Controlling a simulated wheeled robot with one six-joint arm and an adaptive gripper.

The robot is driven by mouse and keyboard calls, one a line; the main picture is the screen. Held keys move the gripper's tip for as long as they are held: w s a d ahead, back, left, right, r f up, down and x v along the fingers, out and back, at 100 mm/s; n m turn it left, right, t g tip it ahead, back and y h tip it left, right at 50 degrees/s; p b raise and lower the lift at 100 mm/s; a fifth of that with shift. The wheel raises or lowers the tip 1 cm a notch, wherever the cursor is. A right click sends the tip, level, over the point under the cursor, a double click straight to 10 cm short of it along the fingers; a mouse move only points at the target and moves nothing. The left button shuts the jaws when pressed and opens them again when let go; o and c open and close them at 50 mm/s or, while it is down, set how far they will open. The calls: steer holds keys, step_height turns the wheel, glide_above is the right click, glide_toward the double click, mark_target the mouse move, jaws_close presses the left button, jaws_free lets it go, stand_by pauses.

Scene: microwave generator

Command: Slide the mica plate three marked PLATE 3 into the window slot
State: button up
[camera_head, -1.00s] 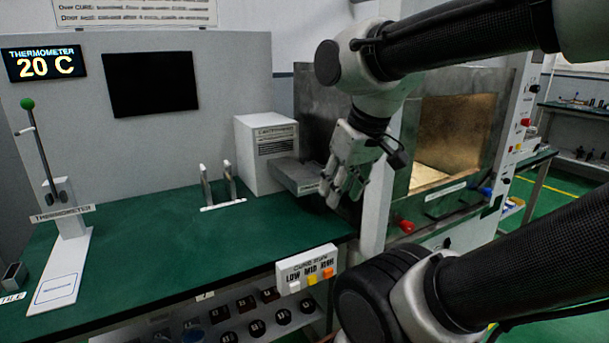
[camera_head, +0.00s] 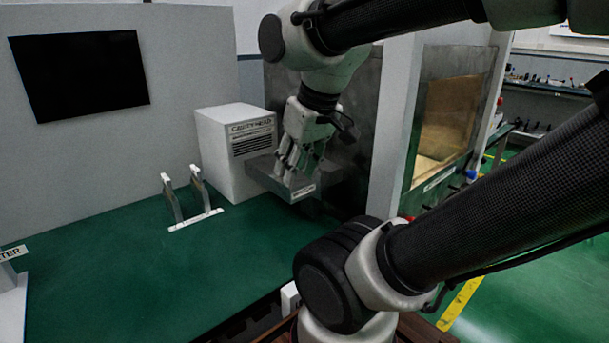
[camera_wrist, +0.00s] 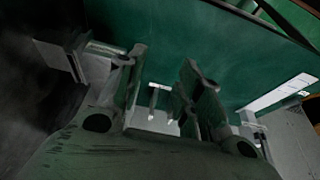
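No mica plate marked PLATE 3 can be made out in either view. My gripper (camera_head: 293,170) points down, in front of the grey metal duct (camera_head: 300,190) on the white box labelled CAVITY HEAD (camera_head: 236,155). In the wrist view its fingers (camera_wrist: 163,85) stand apart, with green bench and a small stand showing between them and no plate visible there. I cannot tell whether the fingers touch the duct. The window slot cannot be picked out; my gripper hides part of the duct.
A stand with two uprights (camera_head: 190,200) is on the green bench (camera_head: 130,250), left of the CAVITY HEAD box. A dark screen (camera_head: 80,75) hangs on the grey panel. A metal chamber with a window (camera_head: 447,115) stands right.

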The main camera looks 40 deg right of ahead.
steer(key=o, duration=0.5)
steer(key=shift+w+r, duration=0.15)
steer(key=o, duration=0.9)
steer(key=shift+g, duration=0.4)
steer(key=w+r, duration=0.1)
steer(key=w, duration=0.1)
steer(key=w+a+r, duration=0.1)
steer(key=w, duration=0.2)
steer(key=w+r, duration=0.1)
steer(key=w, duration=0.2)
steer(key=shift+w+a+r, duration=0.15)
steer(key=shift+a+r, duration=0.1)
steer(key=shift+o, duration=0.2)
steer(key=g, duration=0.3)
glide_above(165, 176)
steer(key=f, duration=1)
steer(key=shift+s+d+f, duration=0.2)
steer(key=shift+f, duration=0.2)
steer(key=shift+w+a+f, duration=0.15)
steer(key=shift+w+f, duration=0.05)
steer(key=shift+f, duration=0.05)
steer(key=shift+f, duration=4.45)
